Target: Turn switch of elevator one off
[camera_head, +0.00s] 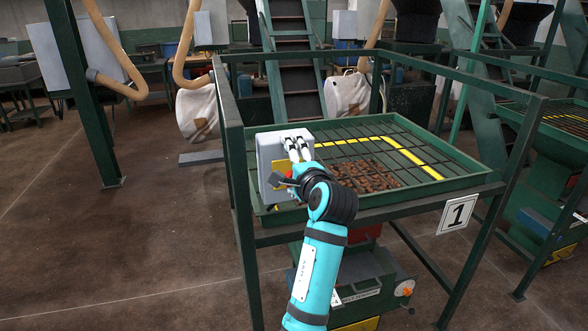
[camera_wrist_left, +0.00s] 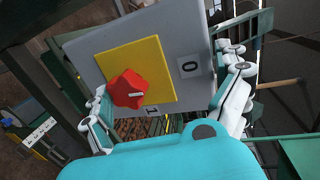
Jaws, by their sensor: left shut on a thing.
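The switch box of elevator one (camera_head: 270,152) is a grey box on the left post of the frame marked 1. In the left wrist view, its grey face (camera_wrist_left: 115,42) carries a yellow plate (camera_wrist_left: 158,60) with a red knob (camera_wrist_left: 127,90). The knob sits between the fingers. My right gripper is not in view.
A green grated tray (camera_head: 440,190) with brown material stands right of the box, inside the green frame with the number 1 sign (camera_head: 457,214). A stair (camera_head: 293,60) rises behind. White bags (camera_head: 198,112) hang at the back. The floor at left is clear.

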